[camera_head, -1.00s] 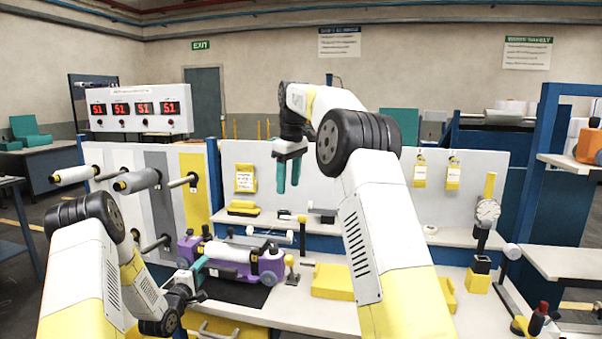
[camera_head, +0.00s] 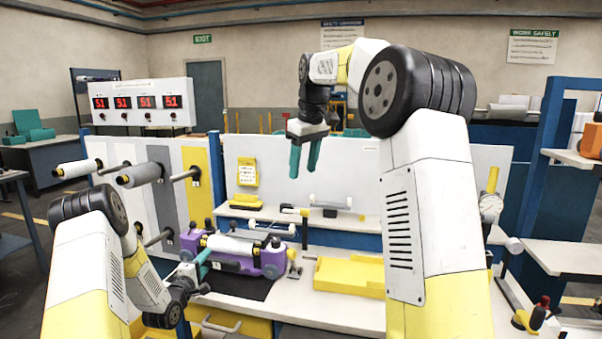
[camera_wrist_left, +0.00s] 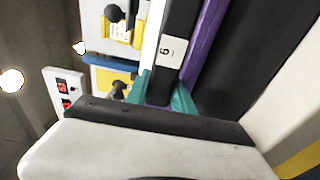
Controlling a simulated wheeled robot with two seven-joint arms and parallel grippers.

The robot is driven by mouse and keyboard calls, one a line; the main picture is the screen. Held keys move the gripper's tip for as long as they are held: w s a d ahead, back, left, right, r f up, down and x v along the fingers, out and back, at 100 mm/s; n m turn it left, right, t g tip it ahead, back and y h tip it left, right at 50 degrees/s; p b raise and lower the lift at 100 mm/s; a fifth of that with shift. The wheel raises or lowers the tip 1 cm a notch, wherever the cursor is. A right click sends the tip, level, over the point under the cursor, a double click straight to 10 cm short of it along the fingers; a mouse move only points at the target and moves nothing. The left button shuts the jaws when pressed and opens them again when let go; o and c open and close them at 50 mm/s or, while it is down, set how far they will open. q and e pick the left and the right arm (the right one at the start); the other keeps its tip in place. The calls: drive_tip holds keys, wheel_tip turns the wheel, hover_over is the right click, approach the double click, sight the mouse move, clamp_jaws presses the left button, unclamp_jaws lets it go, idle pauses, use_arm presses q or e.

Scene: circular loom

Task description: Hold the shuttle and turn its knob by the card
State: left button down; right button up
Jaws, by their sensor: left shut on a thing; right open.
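The shuttle (camera_head: 232,254) is a purple body with a white roll, lying on a black mat (camera_head: 240,286) on the bench. My left gripper (camera_head: 203,266) is shut on its left end. In the left wrist view, the teal fingers of my left gripper (camera_wrist_left: 162,96) sit on both sides of a dark part labelled 6. Dark round knobs (camera_head: 276,243) show on the shuttle; I cannot tell which one the task means. A yellow card (camera_head: 247,171) hangs on the white back panel, its text unreadable. My right gripper (camera_head: 305,156) is open and empty, raised high before the panel.
A yellow tray (camera_head: 349,275) lies right of the shuttle. A small post with a yellow top (camera_head: 304,229) stands behind it. Rollers (camera_head: 138,176) stick out from the left panel. A counter box (camera_head: 142,103) reads 51. My right arm hides part of the back panel.

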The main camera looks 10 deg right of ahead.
use_arm(q)
drive_tip(key=shift+s+f, duration=0.15)
drive_tip(key=shift+f, duration=0.3)
drive_tip(key=c, duration=1)
unclamp_jaws()
drive_tip(key=shift+r, duration=0.2)
